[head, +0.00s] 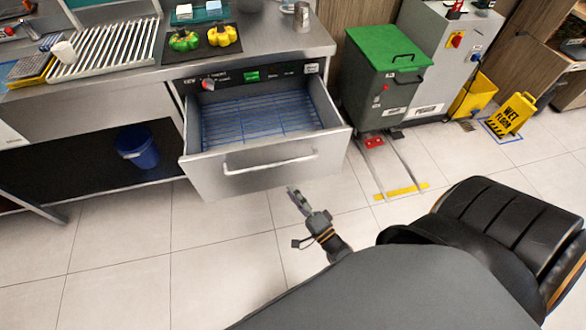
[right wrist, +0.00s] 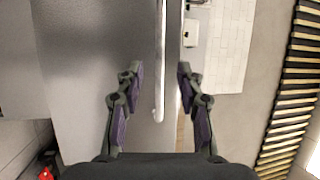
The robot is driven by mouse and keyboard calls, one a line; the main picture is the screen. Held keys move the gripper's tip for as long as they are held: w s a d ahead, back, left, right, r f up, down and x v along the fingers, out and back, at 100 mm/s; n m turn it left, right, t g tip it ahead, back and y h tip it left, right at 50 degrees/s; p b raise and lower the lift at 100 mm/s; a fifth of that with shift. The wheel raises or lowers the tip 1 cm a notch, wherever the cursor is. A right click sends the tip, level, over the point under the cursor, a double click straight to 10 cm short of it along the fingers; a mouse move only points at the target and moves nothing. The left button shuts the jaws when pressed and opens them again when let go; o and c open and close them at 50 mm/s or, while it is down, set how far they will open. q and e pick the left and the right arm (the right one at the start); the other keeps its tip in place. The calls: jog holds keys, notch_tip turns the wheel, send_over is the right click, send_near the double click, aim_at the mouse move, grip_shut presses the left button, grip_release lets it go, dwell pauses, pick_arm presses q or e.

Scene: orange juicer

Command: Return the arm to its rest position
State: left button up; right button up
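My right gripper (head: 292,190) is in front of the open steel drawer (head: 230,180), a little below its handle (head: 285,161) in the head view. It looks empty and apart from the handle. In the right wrist view my right gripper (right wrist: 160,75) has its two fingers spread. The drawer handle (right wrist: 159,50) shows as a long bar between the fingertips in the picture, with nothing gripped. The drawer is pulled out and holds a blue wire rack (head: 260,118). My left gripper is not in view.
A steel counter (head: 270,45) stands above the drawer, with yellow and green pieces (head: 222,40) on a dark mat. A blue bucket (head: 137,148) is on the low shelf at left. A green-lidded bin (head: 385,75) stands right. The tiled floor (head: 210,260) in front is clear.

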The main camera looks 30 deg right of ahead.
jog(key=s+d+f+n+g+h+p, duration=0.15)
jog(key=s+f+n+g, duration=0.3)
jog(key=f, duration=0.65)
jog(key=s+d+f+n+g+h+p, duration=0.15)
jog(key=s+d+f+n+g, duration=0.35)
jog(key=f, duration=0.6)
jog(key=s+f+n+g+p, duration=0.1)
jog(key=s+f+n+g, duration=0.2)
jog(key=s, duration=0.7)
jog(key=s+f+n+g+p, duration=0.1)
jog(key=s+f+n+g, duration=0.2)
jog(key=s, duration=0.7)
notch_tip(320, 180, down, 3)
jog(key=g, duration=0.3)
jog(key=shift+s+r+n, duration=0.2)
jog(key=shift+s+n, duration=0.05)
jog(key=shift+n, duration=0.1)
